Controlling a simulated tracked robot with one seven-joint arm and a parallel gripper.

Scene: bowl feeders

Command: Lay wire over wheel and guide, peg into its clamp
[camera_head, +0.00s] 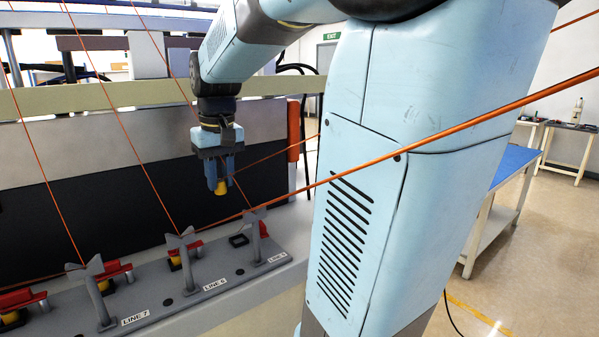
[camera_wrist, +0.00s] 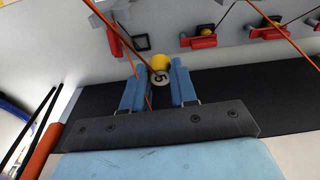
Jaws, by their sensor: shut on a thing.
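My gripper (camera_head: 221,184) is shut on a yellow peg (camera_head: 220,188) and holds it in the air above the grey rail (camera_head: 213,288). In the wrist view the peg (camera_wrist: 160,63) shows between the blue fingers, with a disc marked 5 below it. An orange wire (camera_wrist: 130,52) runs past the left finger. The forked guide at LINE 5 (camera_head: 254,217) stands on the rail, below and right of my gripper. A red clamp (camera_head: 263,229) is behind it; it also shows in the wrist view (camera_wrist: 118,43). I cannot make out the wheel.
More forked guides stand at LINE 6 (camera_head: 183,243) and LINE 7 (camera_head: 91,268), with red clamps (camera_head: 116,270) and taut orange wires. A thick orange wire (camera_head: 480,118) crosses in front of my arm. An orange post (camera_head: 293,130) stands right of my gripper.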

